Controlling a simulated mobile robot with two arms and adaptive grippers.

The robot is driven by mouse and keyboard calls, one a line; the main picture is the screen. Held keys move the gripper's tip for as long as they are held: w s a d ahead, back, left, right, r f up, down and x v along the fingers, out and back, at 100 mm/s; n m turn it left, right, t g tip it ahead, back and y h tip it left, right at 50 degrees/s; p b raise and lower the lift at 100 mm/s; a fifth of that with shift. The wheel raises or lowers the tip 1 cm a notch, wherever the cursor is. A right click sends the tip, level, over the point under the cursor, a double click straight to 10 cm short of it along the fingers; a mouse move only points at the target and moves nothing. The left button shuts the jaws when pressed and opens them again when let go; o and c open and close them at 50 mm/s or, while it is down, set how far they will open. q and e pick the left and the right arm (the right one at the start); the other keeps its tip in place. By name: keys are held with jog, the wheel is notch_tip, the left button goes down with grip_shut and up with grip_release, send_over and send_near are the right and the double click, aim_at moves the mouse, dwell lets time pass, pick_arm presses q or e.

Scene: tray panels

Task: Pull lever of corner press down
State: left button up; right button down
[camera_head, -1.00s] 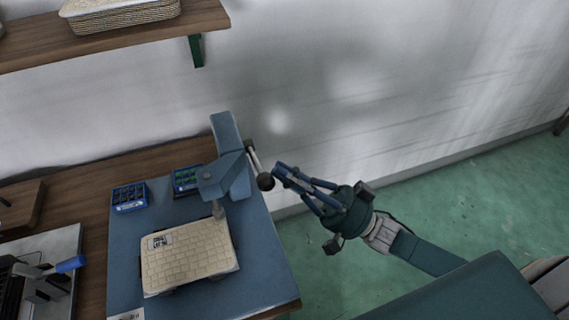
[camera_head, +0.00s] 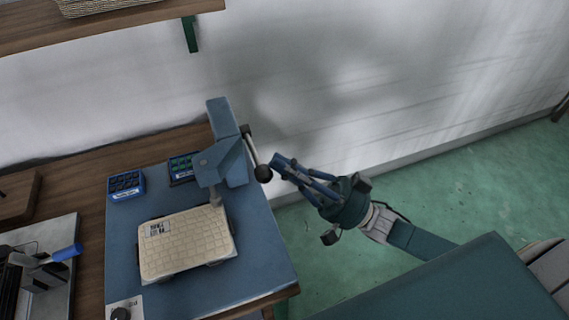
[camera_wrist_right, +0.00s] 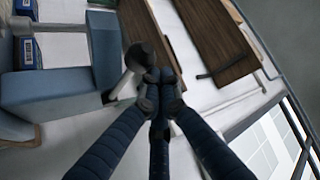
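The corner press (camera_head: 229,150) is a blue-grey column and arm standing at the back right of a blue base plate (camera_head: 250,260). Its lever (camera_head: 251,148) is a metal rod on the right side, slanting down to a black ball knob (camera_head: 263,173). A cream gridded tray panel (camera_head: 187,245) lies under the press head. My right gripper (camera_head: 276,160) has its fingers drawn together just right of the knob. In the right wrist view the fingertips (camera_wrist_right: 158,92) are closed near the knob (camera_wrist_right: 140,57); contact is unclear. My left gripper is out of view.
Two small blue boxes (camera_head: 126,185) (camera_head: 182,168) stand behind the panel. A device with a blue handle (camera_head: 67,253) is at the left. A shelf (camera_head: 100,35) is above on the wall. Green floor lies open right of the bench.

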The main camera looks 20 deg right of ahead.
dwell(0.7)
jog(key=v, duration=1.2)
